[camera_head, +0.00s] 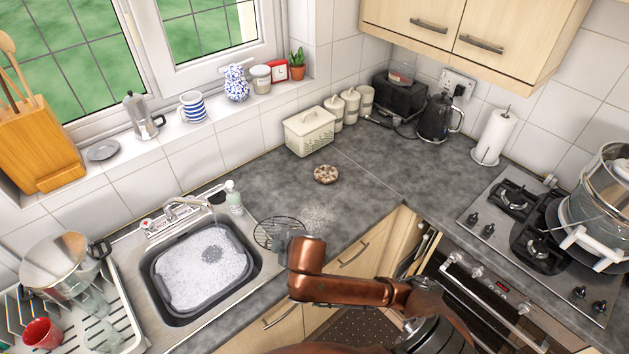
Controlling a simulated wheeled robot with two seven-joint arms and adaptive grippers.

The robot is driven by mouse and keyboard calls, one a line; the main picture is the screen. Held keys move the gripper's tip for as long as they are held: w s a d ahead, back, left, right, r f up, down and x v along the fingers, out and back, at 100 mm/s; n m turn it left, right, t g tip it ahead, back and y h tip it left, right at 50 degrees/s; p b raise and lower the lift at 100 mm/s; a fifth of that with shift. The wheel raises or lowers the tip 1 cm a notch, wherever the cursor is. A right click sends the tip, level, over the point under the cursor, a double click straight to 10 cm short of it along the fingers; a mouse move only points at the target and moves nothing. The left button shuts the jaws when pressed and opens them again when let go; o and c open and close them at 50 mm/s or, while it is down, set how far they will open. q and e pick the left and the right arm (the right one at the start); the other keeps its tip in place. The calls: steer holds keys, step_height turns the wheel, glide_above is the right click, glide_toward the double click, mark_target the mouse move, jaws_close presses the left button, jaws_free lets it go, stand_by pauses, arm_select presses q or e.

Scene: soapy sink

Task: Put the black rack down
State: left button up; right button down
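The black rack (268,223) is a round, thin wire grid. It shows just right of the sink, in front of the grey worktop (365,165). My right arm reaches in from the lower right, and its gripper (283,241) is at the rack's near right edge, shut on it. The fingertips are small and partly hidden by the wrist. The rack looks roughly level; I cannot tell whether its underside touches the worktop. My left gripper is not in view.
The sink (256,262) holds a basin of suds (197,275). A soap bottle (233,197) stands behind the rack, and a round patterned piece (326,174) lies farther back. A drainer (124,318) is at left, the hob (487,233) at right. The middle worktop is mostly clear.

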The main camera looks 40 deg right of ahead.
steer(key=s+d+r+p, duration=0.3)
steer(key=s+d+p, duration=0.15)
steer(key=p, duration=0.35)
steer(key=t+h+p, duration=0.1)
steer(key=p, duration=0.2)
glide_above(301, 226)
steer(key=s, duration=0.2)
steer(key=shift+n, duration=0.3)
steer(key=f, duration=0.2)
steer(key=a+f, duration=0.1)
steer(key=f, duration=0.1)
steer(key=shift+f, duration=0.2)
steer(key=w+f, duration=0.1)
steer(key=w+d+f, duration=0.1)
steer(key=f, duration=0.1)
steer(key=w+d+f, duration=0.1)
steer(key=f, duration=0.1)
steer(key=shift+w, duration=0.3)
steer(key=shift+w+d+f, duration=0.2)
steer(key=shift+w+f, duration=0.1)
steer(key=shift+f, duration=0.25)
steer(key=shift+f+p, duration=0.4)
steer(key=shift+f, duration=1.15)
steer(key=c, duration=2.2)
jaws_free()
steer(key=shift+o, duration=0.2)
